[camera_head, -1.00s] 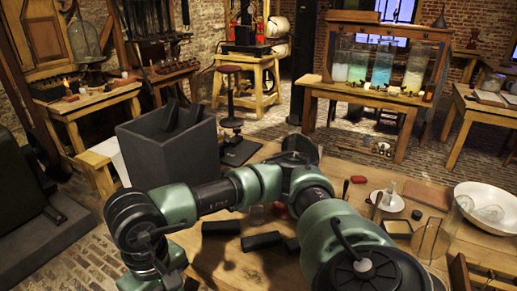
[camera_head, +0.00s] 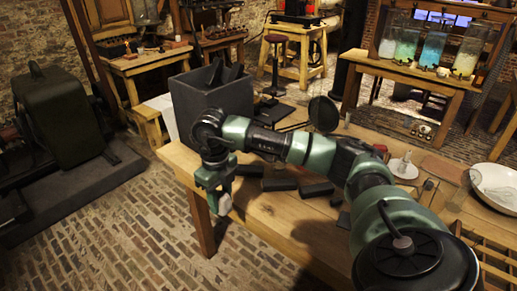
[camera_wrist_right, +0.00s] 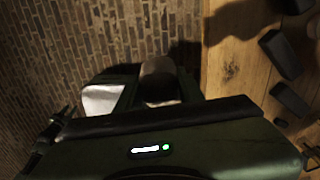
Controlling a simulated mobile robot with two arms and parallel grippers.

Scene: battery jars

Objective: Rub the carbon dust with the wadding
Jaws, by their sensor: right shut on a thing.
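My right gripper (camera_head: 222,203) hangs near the left front edge of the wooden table (camera_head: 270,212), pointing down. It is shut on a small pale thing (camera_wrist_right: 101,98), which may be the wadding; its shape is mostly hidden by the fingers. The right wrist view shows the gripper (camera_wrist_right: 132,98) with brick floor behind it and the table edge to its right. I cannot make out carbon dust in either view. Several black blocks lie on the table, one of them near its middle (camera_head: 280,184). My left gripper is not in view.
A dark grey box (camera_head: 205,105) with black slabs in it stands behind my right forearm. A white dish (camera_head: 402,169), a white bowl (camera_head: 498,184) and a wooden divided tray (camera_head: 487,254) are at the right. Brick floor (camera_head: 125,235) is clear at the left.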

